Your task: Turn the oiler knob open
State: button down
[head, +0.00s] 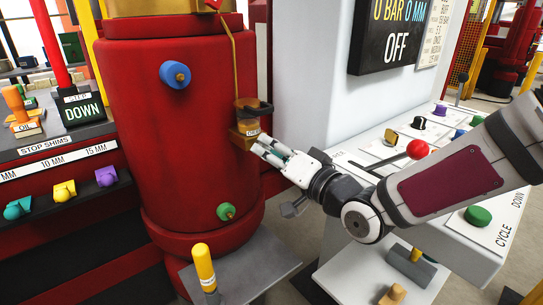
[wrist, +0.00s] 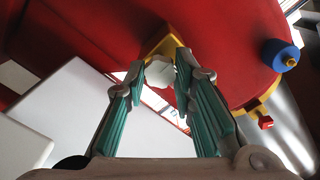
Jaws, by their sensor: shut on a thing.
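The oiler is a small brass cup (head: 246,118) with a dark rim, fixed to the right side of the red cylinder (head: 165,125) in the head view. A small white label sits on its brass block (head: 240,139). My gripper (head: 262,147) reaches in from the right, its fingertips just below and right of the block. In the wrist view, my gripper (wrist: 166,76) has its teal-padded fingers around a pale knob (wrist: 160,76), in front of a yellow-brass part (wrist: 166,46). The knob is hidden by the fingers in the head view, so its turn cannot be read there.
Blue (head: 175,74) and green (head: 226,211) knobs stick out of the cylinder. A yellow handle (head: 204,267) stands below. At right, the white console (head: 463,240) carries a red ball lever (head: 417,149) close to my arm. A black sign (head: 398,37) reads OFF.

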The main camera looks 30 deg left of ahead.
jog(key=n+b, duration=1.5)
jog(key=n, duration=0.3)
jog(key=shift+f, duration=0.15)
jog(key=shift+b, duration=0.35)
jog(key=c, duration=1.3)
grip_release()
jog(key=shift+c, duration=0.2)
jog(key=shift+d, duration=0.15)
jog(key=v, duration=1.1)
jog(key=shift+d, duration=0.4)
jog(key=shift+s, duration=0.1)
